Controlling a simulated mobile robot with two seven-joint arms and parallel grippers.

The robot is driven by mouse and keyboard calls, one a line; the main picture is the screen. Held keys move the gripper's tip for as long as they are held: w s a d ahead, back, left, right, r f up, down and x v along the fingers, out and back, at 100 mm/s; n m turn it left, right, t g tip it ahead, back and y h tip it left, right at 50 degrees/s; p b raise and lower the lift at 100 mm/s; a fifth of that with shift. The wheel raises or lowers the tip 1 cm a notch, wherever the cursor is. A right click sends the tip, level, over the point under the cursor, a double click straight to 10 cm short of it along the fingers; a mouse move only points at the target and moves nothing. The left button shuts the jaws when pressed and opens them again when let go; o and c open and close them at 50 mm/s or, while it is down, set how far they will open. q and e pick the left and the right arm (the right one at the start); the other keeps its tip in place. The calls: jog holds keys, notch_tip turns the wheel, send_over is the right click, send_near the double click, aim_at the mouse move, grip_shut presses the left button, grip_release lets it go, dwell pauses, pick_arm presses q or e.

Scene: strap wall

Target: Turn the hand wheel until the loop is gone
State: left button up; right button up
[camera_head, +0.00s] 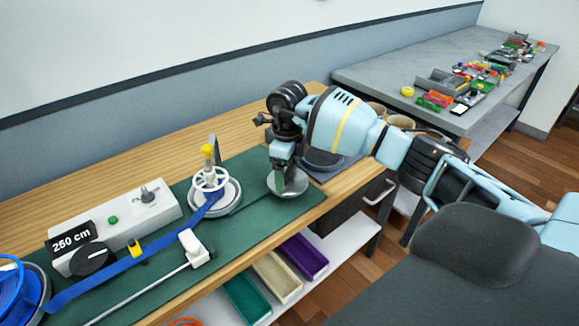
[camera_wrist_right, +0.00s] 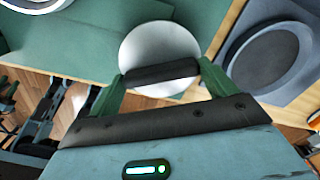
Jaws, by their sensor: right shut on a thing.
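My right gripper (camera_head: 283,165) points down over a pale round disc (camera_head: 299,187), which seems to be the hand wheel, at the right end of the green mat. In the right wrist view, its green fingers (camera_wrist_right: 163,85) are shut on a dark bar (camera_wrist_right: 160,72) lying across the disc (camera_wrist_right: 150,42). The blue strap (camera_head: 110,280) runs from a blue reel (camera_head: 12,285) at the lower left to a white spoked ring (camera_head: 210,178) with a yellow-topped post. The strap looks fairly straight; I cannot make out a clear loop. My left gripper is not in view.
A grey box with a black dial (camera_head: 92,259) and a "250 cm" sign (camera_head: 73,241) stands on the left. A thin rod (camera_head: 150,293) with a white block lies along the front.

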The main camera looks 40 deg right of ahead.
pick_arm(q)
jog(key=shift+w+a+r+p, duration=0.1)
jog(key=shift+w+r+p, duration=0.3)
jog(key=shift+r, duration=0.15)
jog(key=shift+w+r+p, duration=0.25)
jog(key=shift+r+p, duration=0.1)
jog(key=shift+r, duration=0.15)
pick_arm(e)
jog(key=shift+r+m, duration=0.1)
jog(key=shift+m, duration=1.7)
jog(key=o, duration=0.9)
jog(key=shift+c, duration=0.2)
jog(key=shift+r, duration=3.85)
